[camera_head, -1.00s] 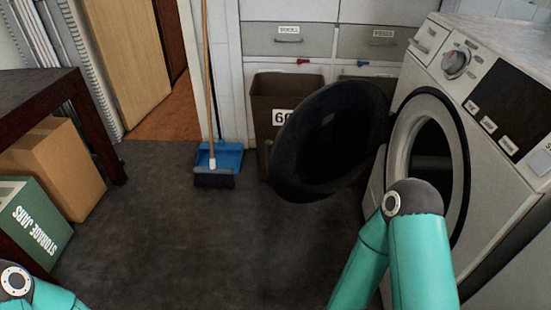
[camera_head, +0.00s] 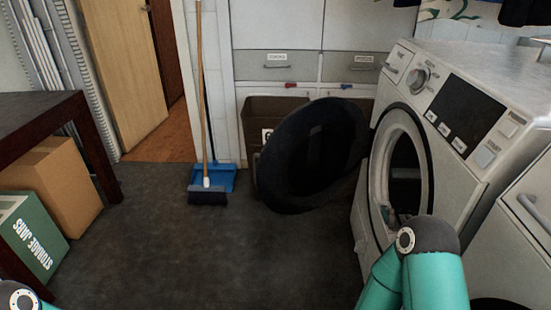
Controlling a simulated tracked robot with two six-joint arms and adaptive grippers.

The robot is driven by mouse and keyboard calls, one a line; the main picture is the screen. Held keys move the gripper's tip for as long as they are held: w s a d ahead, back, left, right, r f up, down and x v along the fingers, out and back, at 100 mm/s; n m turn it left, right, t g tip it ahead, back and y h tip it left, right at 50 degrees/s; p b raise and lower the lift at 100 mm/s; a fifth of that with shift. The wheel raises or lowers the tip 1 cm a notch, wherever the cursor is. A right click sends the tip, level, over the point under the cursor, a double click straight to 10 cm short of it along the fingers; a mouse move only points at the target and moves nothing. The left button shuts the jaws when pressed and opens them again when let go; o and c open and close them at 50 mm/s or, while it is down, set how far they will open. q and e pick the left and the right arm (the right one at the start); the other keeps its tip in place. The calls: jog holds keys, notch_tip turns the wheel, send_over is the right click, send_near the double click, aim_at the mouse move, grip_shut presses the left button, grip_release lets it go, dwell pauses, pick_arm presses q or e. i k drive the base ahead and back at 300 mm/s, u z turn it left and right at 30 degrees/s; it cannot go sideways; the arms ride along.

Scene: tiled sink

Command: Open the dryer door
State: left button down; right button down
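The dryer (camera_head: 455,60) is a white machine at the right, with a dial and a dark panel. Its round black door (camera_head: 312,160) stands swung wide open to the left of the round opening (camera_head: 406,172). Something small and pale shows at the opening's lower edge. My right arm's teal links and dark joint are in front of the dryer's lower part; its gripper is not visible. Only a joint of my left arm shows at the bottom left corner, and its gripper is out of view.
Brown bins (camera_head: 262,118) stand behind the door. A blue dustpan (camera_head: 222,179) and broom (camera_head: 207,190) lean by the cabinets (camera_head: 275,30). A cardboard box (camera_head: 62,185) and green box (camera_head: 30,235) sit under a dark table (camera_head: 45,112). The middle floor is clear.

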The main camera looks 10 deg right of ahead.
aim_at(315, 152)
jog(key=z, duration=0.05)
jog(key=i, duration=0.9)
jog(key=u, duration=0.1)
